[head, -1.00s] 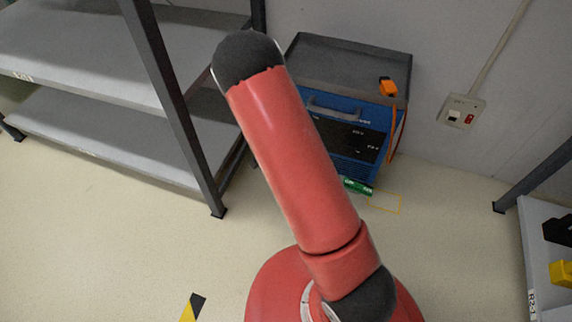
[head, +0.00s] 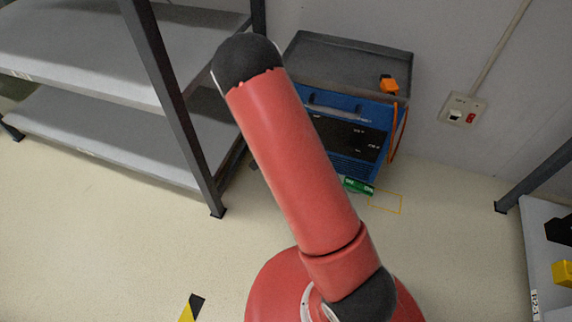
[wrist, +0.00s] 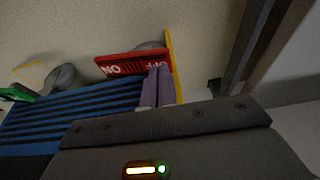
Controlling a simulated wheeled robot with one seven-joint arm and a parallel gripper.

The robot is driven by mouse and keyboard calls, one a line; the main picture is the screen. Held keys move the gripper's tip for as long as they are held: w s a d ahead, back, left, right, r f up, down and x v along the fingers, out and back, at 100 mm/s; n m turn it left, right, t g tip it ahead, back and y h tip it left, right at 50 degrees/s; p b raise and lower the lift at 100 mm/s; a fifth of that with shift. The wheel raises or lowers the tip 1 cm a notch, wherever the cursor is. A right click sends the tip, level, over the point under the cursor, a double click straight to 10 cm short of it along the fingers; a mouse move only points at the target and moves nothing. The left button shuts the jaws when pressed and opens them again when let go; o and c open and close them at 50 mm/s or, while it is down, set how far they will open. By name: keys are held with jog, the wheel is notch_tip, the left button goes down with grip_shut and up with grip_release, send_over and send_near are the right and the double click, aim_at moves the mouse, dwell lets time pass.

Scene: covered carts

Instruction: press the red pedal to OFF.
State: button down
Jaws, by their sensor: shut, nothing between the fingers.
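In the head view my red arm hides both the gripper and the red pedal.
The blue box (head: 345,108) with a grey top stands against the wall, an orange item (head: 389,85) on it. A green pedal (head: 358,186) is at its foot. Shelves stand at left (head: 120,140) and right (head: 545,250). A yellow strip (wrist: 174,65) borders the red pedal.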

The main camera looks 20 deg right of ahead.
jog(key=shift+f+b, duration=0.3)
jog(key=shift+f, duration=0.15)
jog(key=shift+r, duration=0.15)
jog(key=shift+r+p, duration=2.3)
jog(key=shift+r, duration=1.1)
jog(key=shift+r, duration=0.2)
jog(key=s+r+n+t+y+p, duration=0.15)
jog(key=s+r, duration=0.25)
jog(key=r, duration=0.9)
jog(key=s+r+n+g+y+p, duration=0.1)
jog(key=s+r+p, duration=0.25)
jog(key=r, duration=0.95)
jog(key=s+r+n+t+p, duration=0.1)
jog(key=s+r+n, duration=0.1)
jog(key=s+r, duration=0.6)
jog(key=s+r+n+t+p, duration=0.1)
jog(key=s+r+n+p, duration=0.1)
jog(key=s+r, duration=0.6)
jog(key=s, duration=0.5)
jog(key=shift+n, duration=0.35)
